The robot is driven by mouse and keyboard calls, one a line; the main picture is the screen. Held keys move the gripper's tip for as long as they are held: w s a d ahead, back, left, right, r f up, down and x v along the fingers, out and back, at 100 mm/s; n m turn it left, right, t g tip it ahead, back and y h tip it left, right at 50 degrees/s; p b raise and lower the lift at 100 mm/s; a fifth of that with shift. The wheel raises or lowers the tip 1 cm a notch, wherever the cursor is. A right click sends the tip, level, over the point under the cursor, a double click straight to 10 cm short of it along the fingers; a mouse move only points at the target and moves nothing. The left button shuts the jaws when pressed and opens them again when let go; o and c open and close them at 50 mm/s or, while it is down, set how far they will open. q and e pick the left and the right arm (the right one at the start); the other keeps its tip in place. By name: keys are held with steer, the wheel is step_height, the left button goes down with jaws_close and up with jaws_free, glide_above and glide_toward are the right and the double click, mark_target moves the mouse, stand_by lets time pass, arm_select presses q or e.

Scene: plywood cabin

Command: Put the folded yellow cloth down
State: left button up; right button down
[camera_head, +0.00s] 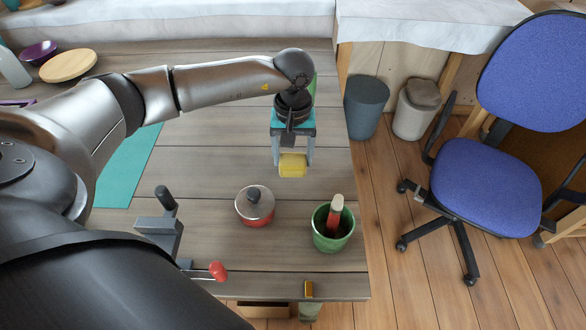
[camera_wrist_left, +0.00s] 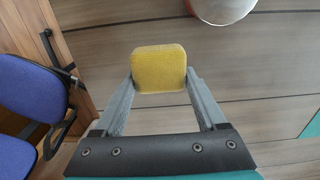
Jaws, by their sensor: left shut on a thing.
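The folded yellow cloth (camera_head: 292,166) is a small block between the fingertips of my left gripper (camera_head: 292,160). It also shows in the left wrist view (camera_wrist_left: 159,68), with a grey finger (camera_wrist_left: 120,104) on each side of it. My left gripper is shut on it and points down over the wooden table (camera_head: 210,160). Whether the cloth touches the table or hangs just above it, I cannot tell. My right gripper is not in view.
A red pot with a lid (camera_head: 255,206) and a green pot (camera_head: 333,228) holding a red-handled thing stand nearer the front. A teal mat (camera_head: 122,172) lies at left. The table's right edge is close; bins (camera_head: 366,106) and a blue chair (camera_head: 485,190) stand beyond it.

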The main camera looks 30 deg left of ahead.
mark_target(293, 169)
arm_select(q)
steer(key=shift+f+b, duration=0.35)
steer(key=shift+f, duration=1.95)
steer(key=shift+f, duration=0.15)
steer(key=o, duration=1.3)
steer(key=shift+c, duration=0.2)
